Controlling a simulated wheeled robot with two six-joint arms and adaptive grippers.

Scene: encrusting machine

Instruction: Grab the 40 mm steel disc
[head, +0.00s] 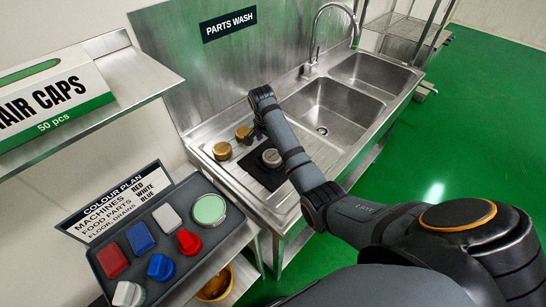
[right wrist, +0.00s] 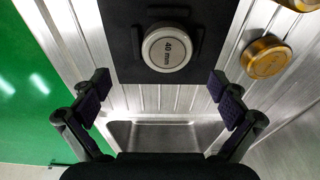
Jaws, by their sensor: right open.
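The 40 mm steel disc (right wrist: 167,47) is a round, silvery piece marked "40 mm". It lies on a black mat (right wrist: 124,62) on the ribbed steel draining board. In the head view the disc (head: 271,157) sits beside my right arm, on the dark mat (head: 262,175). My right gripper (right wrist: 161,88) is open and empty, its two fingers wide apart. In the right wrist view the disc is beyond the fingertips, near the middle between them, and not touched. In the head view the arm partly hides this gripper. My left gripper is not in view.
Two gold discs (head: 222,151) (head: 243,133) stand on the draining board near the mat. Two sink basins (head: 335,108) (head: 374,72) and a tap (head: 314,42) lie beyond.

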